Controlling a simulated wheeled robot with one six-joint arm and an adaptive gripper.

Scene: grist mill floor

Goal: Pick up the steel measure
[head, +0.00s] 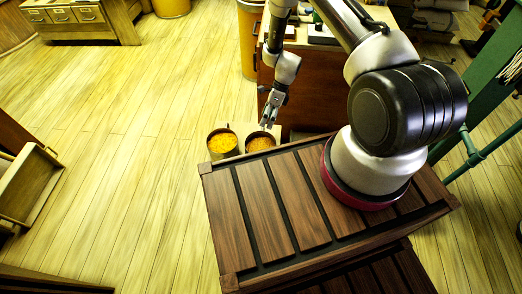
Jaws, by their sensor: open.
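Two round metal-looking measures stand side by side just beyond the edge of my dark slatted deck. The left measure (210,153) has a dark wall and holds bright yellow grain. The right measure (247,149) holds orange-brown grain. I cannot tell for sure which of them is the steel one. My gripper (268,122) is open and points down, just above and slightly right of the right measure's far rim. I cannot tell whether it touches the rim. The measures' lower parts are hidden behind the deck's edge.
A brown wooden cabinet (309,85) stands behind my gripper. A yellow cylinder (248,40) is beside it. A green frame (476,100) rises at right. A wooden crate (31,180) is at far left. The plank floor (120,130) at left is largely clear.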

